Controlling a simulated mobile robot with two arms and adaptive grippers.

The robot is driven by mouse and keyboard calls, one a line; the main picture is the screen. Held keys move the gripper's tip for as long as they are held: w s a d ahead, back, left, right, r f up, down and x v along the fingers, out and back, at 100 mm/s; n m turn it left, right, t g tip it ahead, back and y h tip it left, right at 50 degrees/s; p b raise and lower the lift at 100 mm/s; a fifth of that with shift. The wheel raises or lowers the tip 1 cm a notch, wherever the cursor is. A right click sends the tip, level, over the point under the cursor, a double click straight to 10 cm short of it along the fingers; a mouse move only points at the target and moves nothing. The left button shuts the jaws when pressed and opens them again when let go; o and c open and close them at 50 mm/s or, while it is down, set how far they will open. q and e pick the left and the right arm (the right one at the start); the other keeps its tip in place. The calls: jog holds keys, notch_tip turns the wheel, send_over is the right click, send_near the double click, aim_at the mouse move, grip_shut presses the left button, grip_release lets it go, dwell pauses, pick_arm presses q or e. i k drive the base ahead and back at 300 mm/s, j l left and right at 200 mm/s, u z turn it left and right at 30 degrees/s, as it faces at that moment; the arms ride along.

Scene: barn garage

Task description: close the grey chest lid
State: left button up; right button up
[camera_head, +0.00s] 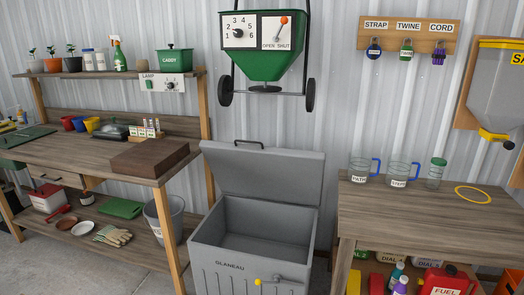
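The grey chest (270,220) stands on the floor between the two wooden benches, labelled GLANEAU on its front. Its lid (262,172) is up, leaning back toward the wall, with a dark handle (249,143) on its upper edge. The inside of the chest looks empty as far as it shows. A small crank or latch with a yellow knob (258,282) is on the chest's front, partly cut by the bottom edge. Neither of my grippers shows in the head view.
The left bench (90,155) holds a brown block (149,157), and a grey bucket (165,218) stands beneath it near the chest. The right bench (430,212) holds glass jugs and a yellow ring (473,195). A green spreader (265,60) hangs above the lid.

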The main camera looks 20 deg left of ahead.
aim_at(286, 175)
jog(key=i+j, duration=0.15)
jog(key=i, duration=0.35)
jog(key=i+j, duration=0.2)
jog(key=i, duration=0.3)
